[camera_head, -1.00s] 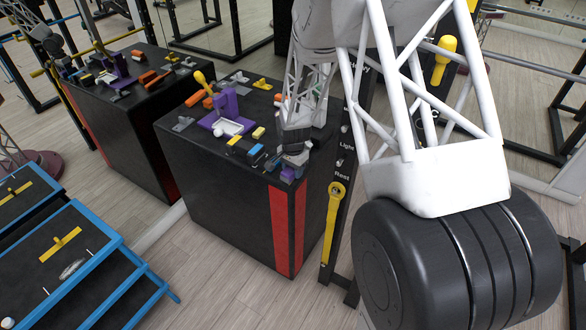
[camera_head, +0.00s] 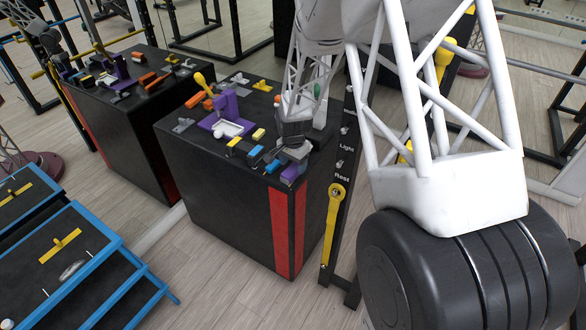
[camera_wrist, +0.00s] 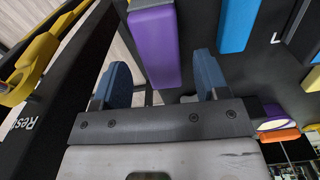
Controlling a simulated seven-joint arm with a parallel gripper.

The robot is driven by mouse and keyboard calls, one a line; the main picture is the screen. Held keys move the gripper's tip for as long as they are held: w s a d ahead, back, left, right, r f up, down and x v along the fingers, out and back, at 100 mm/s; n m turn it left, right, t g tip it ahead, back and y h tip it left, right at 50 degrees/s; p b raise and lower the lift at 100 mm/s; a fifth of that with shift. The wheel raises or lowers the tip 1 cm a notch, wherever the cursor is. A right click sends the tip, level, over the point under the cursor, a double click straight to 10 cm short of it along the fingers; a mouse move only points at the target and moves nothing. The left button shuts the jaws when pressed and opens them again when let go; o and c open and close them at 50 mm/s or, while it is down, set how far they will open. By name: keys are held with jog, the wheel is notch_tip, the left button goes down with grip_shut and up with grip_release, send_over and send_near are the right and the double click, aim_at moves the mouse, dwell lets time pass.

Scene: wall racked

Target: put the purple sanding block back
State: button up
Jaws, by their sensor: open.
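The purple sanding block (camera_head: 292,171) is at the near right corner of the black cabinet top (camera_head: 205,160). In the wrist view the purple block (camera_wrist: 154,48) stands out large, with a grey part at its top end. My gripper (camera_head: 290,158) is low over that corner, beside the block. In the wrist view my gripper (camera_wrist: 163,78) is open, with its two blue fingers apart and the lower end of the block showing between them in the picture. I cannot tell whether the fingers touch the block or how deep it sits between them.
Blue (camera_head: 271,166) and yellow (camera_head: 258,134) blocks lie close by. A purple stand (camera_head: 229,108) is farther back. A black upright (camera_head: 342,185) with labels and a hanging yellow wrench (camera_head: 333,222) stands just right of the cabinet. Blue-edged steps (camera_head: 95,235) are at left.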

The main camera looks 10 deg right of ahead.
aim_at(293, 168)
jog(key=shift+s+r, duration=0.1)
jog(key=shift+r, duration=2.1)
jog(key=shift+r, duration=0.1)
jog(key=shift+s+r, duration=0.15)
jog(key=shift+r, duration=0.05)
jog(key=s+r+n+t, duration=0.1)
jog(key=s+r+n, duration=0.4)
jog(key=s+r, duration=1.3)
jog(key=s+r+n, duration=0.2)
jog(key=s+r, duration=0.3)
jog(key=s, duration=0.5)
jog(key=s+r+n+t, duration=0.1)
jog(key=s+r, duration=0.3)
jog(key=s, duration=0.6)
jog(key=shift+s+r+n+t, duration=0.3)
jog(key=shift+s+r+n, duration=0.1)
jog(key=shift+n, duration=0.5)
